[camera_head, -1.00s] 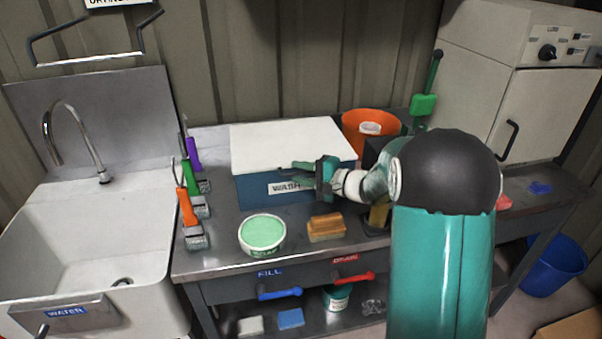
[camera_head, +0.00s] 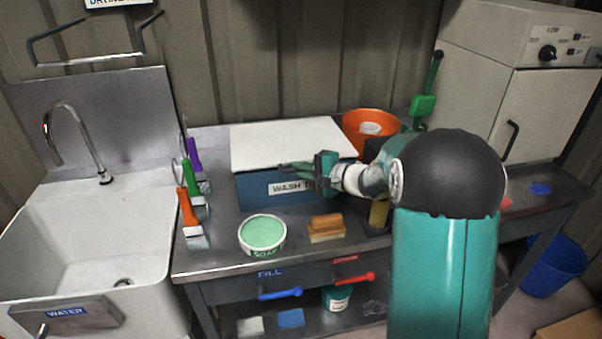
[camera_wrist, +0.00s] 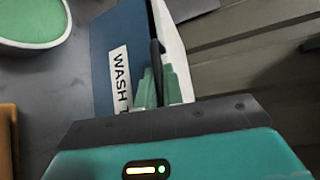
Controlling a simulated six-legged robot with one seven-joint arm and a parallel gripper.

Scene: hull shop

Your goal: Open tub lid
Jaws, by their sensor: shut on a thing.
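The wash tub (camera_head: 255,188) is a blue box labelled WASH on the bench, its label partly covered by my gripper. Its white lid (camera_head: 285,140) lies over the top, with the front edge slightly raised. My gripper (camera_head: 288,167) is at the middle of the front edge, shut on the lid's dark front lip. In the wrist view, my fingertips (camera_wrist: 163,78) close around this dark strip, between the blue tub wall (camera_wrist: 112,40) and the white lid (camera_wrist: 172,45). The inside of the tub is hidden.
A green soap tub (camera_head: 263,235) and an orange-brown sponge or brush (camera_head: 327,228) stand in front. Several coloured-handled brushes (camera_head: 192,205) are at the left beside the sink (camera_head: 90,240). An orange bucket (camera_head: 365,122) is behind right. Blue (camera_head: 280,293) and red (camera_head: 353,280) handles jut from the bench front.

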